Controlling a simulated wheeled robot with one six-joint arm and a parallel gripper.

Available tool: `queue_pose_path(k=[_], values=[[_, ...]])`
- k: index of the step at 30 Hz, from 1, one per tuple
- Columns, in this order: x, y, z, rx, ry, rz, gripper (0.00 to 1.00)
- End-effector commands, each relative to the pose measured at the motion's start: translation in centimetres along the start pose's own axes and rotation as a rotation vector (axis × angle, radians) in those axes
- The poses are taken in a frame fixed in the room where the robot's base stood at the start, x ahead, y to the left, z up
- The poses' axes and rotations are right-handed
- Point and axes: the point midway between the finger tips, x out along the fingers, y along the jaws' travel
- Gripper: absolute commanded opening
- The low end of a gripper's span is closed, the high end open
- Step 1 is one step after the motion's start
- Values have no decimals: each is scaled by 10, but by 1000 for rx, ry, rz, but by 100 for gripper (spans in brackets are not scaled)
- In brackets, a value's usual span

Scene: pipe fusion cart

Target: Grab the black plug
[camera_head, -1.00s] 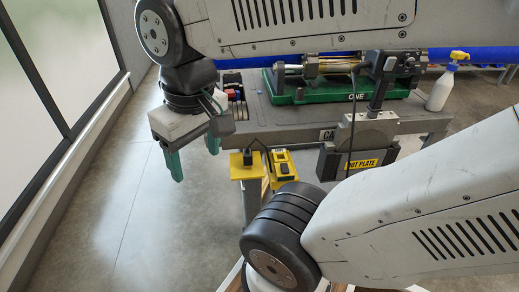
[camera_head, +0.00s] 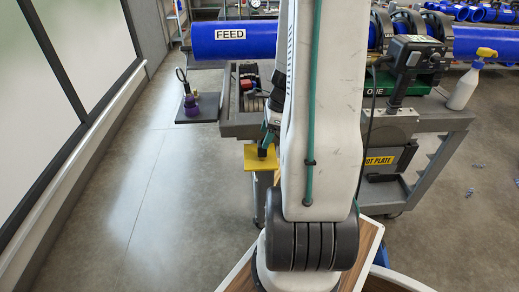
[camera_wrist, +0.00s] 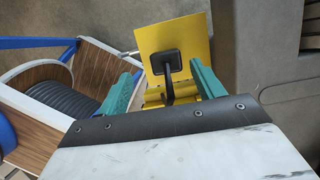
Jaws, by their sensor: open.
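The black plug (camera_wrist: 166,62) sits over the yellow plate (camera_wrist: 188,38) in the wrist view, with a square dark face and a dark stem running down toward the palm. My gripper (camera_wrist: 165,69) is open, with one teal finger on each side of the plug and visible gaps between. In the head view the yellow plate (camera_head: 259,162) sticks out at the cart's front left corner. My gripper (camera_head: 268,140) is just above it, partly hidden by my arm. The plug is small and mostly hidden there.
The grey cart (camera_head: 240,128) stands right behind the plate. A hot plate holder (camera_head: 382,160) and a white spray bottle (camera_head: 463,88) are to the right. A side shelf (camera_head: 196,108) holds a purple item. The floor at left is clear.

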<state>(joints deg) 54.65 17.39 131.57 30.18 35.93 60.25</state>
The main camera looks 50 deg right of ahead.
Motion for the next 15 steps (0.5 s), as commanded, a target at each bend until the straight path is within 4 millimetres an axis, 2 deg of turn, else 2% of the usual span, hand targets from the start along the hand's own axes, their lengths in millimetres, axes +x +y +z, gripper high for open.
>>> queue_pose_path(k=[10, 15], values=[[39, -4, -5, 21, 0, 3, 67], [65, -8, -6, 20, -1, 4, 67]])
